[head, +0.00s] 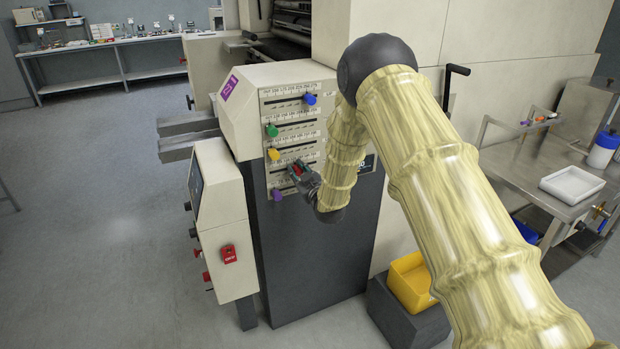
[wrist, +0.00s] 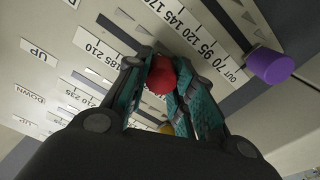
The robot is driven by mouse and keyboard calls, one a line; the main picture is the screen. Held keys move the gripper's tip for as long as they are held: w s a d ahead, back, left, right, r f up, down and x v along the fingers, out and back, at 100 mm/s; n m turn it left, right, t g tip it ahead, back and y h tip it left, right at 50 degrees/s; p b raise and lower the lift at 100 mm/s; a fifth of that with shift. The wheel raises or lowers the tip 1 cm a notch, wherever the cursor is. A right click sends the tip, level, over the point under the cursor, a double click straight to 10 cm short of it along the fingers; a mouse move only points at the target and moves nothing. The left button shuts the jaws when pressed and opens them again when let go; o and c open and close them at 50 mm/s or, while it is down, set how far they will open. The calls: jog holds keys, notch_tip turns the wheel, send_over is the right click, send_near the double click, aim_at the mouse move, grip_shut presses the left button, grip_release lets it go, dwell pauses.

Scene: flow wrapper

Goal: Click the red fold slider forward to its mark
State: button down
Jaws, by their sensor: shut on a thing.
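The red fold slider (wrist: 161,76) is a round red knob on the slider panel (head: 312,122) of the machine. My gripper (wrist: 160,84) is shut on it, one teal-padded finger on each side, in the wrist view. In the head view the red knob (head: 297,169) shows small between the fingers of my gripper (head: 298,172), low on the panel, between the yellow and purple knobs. Its slot and its mark are mostly hidden by my gripper and arm, so I cannot tell how the knob stands against the mark.
A blue knob (head: 309,99), a green knob (head: 271,131) and a yellow knob (head: 273,154) sit on the rows above. A purple knob (head: 277,195) sits just below and shows close beside my gripper in the wrist view (wrist: 270,65). A control box (head: 221,220) stands to the left.

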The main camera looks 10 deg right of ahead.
jog(key=shift+d, duration=0.1)
jog(key=c, duration=1.2)
grip_release()
jog(key=s+d, duration=0.2)
jog(key=s, duration=0.9)
jog(key=shift+s+d, duration=0.2)
jog(key=shift+s, duration=0.15)
